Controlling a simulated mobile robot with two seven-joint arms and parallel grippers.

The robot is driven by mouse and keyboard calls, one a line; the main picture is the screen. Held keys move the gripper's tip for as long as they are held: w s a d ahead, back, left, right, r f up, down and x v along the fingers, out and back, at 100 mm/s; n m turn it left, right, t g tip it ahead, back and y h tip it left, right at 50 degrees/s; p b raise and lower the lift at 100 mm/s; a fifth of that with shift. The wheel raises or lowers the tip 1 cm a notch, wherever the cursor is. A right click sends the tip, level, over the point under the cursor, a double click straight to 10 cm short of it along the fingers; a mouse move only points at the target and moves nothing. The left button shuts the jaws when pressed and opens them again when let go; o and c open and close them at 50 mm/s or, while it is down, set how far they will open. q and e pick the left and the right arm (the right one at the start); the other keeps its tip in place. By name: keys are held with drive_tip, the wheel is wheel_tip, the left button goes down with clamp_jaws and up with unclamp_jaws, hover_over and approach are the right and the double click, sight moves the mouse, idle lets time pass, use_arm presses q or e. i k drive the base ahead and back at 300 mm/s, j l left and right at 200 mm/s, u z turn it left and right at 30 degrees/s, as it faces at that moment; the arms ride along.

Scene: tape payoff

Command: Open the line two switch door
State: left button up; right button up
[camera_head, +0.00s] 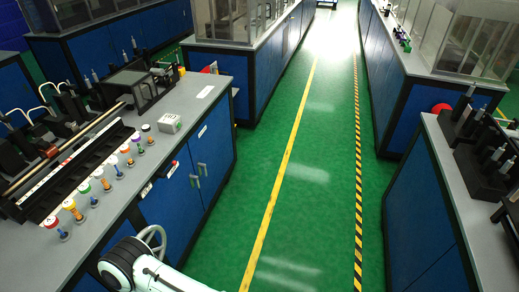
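I cannot tell for sure which door is the line two switch door. The blue cabinet on the left has two closed doors (204,165) with upright metal handles close together on its aisle side. A small white box (170,123) lies on the worktop above. Neither of my grippers shows.
The left worktop (206,92) carries a row of knobs with coloured caps (106,184) and dark machinery. A grey ring-shaped part (152,237) shows beside my arm. The green aisle floor (318,180) is clear; another blue cabinet (425,215) stands at right.

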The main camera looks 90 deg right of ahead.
sight(211, 145)
drive_tip(key=z, duration=2.7)
drive_tip(key=i+u, duration=0.15)
drive_tip(key=u, duration=0.75)
drive_tip(key=i+l+u, duration=0.15)
drive_tip(key=l+u, duration=0.15)
drive_tip(key=i+l+u, duration=0.1)
drive_tip(key=l+u, duration=0.15)
drive_tip(key=i+l+u, duration=0.1)
drive_tip(key=l+u, duration=0.2)
drive_tip(key=i+l, duration=0.1)
drive_tip(key=l, duration=0.4)
drive_tip(key=i+l+u, duration=0.1)
drive_tip(key=l, duration=0.35)
drive_tip(key=i+l, duration=0.1)
drive_tip(key=l, duration=0.4)
drive_tip(key=l+u, duration=0.1)
drive_tip(key=l, duration=0.35)
drive_tip(key=i, duration=0.05)
